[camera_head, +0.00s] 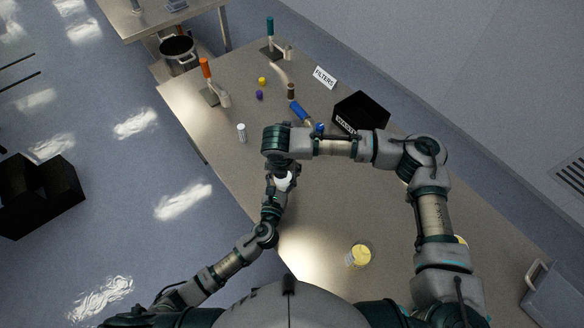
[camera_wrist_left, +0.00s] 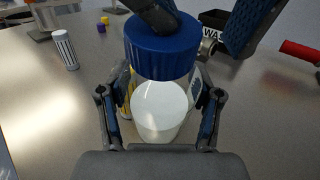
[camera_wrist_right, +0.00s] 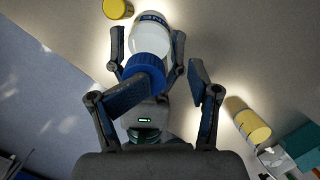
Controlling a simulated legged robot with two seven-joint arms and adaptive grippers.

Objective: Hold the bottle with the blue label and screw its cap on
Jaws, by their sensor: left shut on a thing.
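The white bottle (camera_wrist_left: 160,108) stands between the fingers of my left gripper (camera_wrist_left: 160,125), which is shut on its body. Part of its blue label (camera_wrist_right: 152,17) shows in the right wrist view. The ridged blue cap (camera_wrist_left: 160,52) is at the bottle's top and covers its mouth. I cannot tell how far it is threaded. My right gripper (camera_wrist_right: 170,78) is above the cap with its fingers apart. One finger overlaps the cap in the right wrist view, and a gap shows between the cap and the other finger. In the head view, my right wrist partly hides the bottle (camera_head: 283,182).
A white cylindrical container (camera_head: 242,133) stands at the table's left edge. A black bin (camera_head: 361,113) marked waste, a filters sign (camera_head: 324,77) and small coloured caps are farther back. A yellow container (camera_head: 360,255) is nearer me. The table's middle right is clear.

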